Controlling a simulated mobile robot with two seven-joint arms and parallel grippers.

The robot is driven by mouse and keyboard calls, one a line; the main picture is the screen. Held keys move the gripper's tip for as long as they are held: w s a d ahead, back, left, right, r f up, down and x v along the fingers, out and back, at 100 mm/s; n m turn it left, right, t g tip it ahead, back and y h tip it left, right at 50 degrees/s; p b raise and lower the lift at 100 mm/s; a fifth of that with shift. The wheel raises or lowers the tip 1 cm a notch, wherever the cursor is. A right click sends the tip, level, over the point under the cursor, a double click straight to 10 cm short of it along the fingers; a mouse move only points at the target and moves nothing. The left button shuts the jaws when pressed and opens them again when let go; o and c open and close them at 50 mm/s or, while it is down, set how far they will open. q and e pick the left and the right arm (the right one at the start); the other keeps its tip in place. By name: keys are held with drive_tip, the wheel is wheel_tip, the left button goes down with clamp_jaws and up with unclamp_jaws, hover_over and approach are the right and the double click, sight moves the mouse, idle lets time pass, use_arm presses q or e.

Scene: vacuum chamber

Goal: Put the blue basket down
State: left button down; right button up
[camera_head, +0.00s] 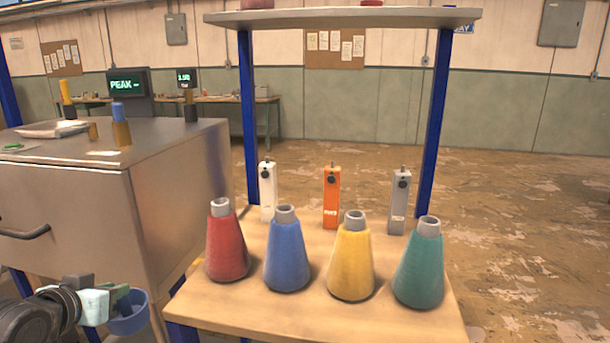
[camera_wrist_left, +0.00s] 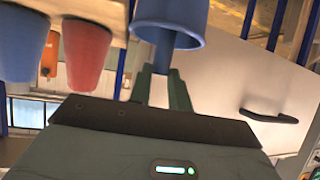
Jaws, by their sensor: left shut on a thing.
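The blue basket (camera_head: 128,314) is a small round blue cup at the lower left of the head view, beside the table's left edge and in front of the metal cabinet. My left gripper (camera_head: 118,296) is shut on it and holds it in the air. In the left wrist view the basket (camera_wrist_left: 170,22) is at the top centre, with the fingers of my left gripper (camera_wrist_left: 162,85) closed on its blue stem or handle. The basket's inside is mostly hidden. My right gripper is in neither view.
A wooden table (camera_head: 300,312) carries a red cone (camera_head: 227,245), a blue cone (camera_head: 287,255), a yellow cone (camera_head: 351,262) and a green cone (camera_head: 419,270). Three upright devices (camera_head: 331,198) stand behind them. The metal cabinet (camera_head: 80,195) stands left. The table's front strip is bare.

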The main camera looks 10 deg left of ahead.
use_arm(q)
drive_tip(key=s+r+n+y, duration=0.3)
drive_tip(key=s+r, duration=0.3)
drive_tip(key=r, duration=0.5)
drive_tip(key=w+d+f+m+h, duration=0.1)
drive_tip(key=d+f+m+h, duration=0.1)
drive_tip(key=d, duration=0.7)
drive_tip(key=w+d+f+m+h, duration=0.1)
drive_tip(key=d+m+h, duration=0.1)
drive_tip(key=d, duration=0.8)
drive_tip(key=f+p+v, duration=0.1)
drive_tip(key=p+v, duration=0.5)
drive_tip(key=p, duration=0.8)
drive_tip(key=shift+s, duration=0.55)
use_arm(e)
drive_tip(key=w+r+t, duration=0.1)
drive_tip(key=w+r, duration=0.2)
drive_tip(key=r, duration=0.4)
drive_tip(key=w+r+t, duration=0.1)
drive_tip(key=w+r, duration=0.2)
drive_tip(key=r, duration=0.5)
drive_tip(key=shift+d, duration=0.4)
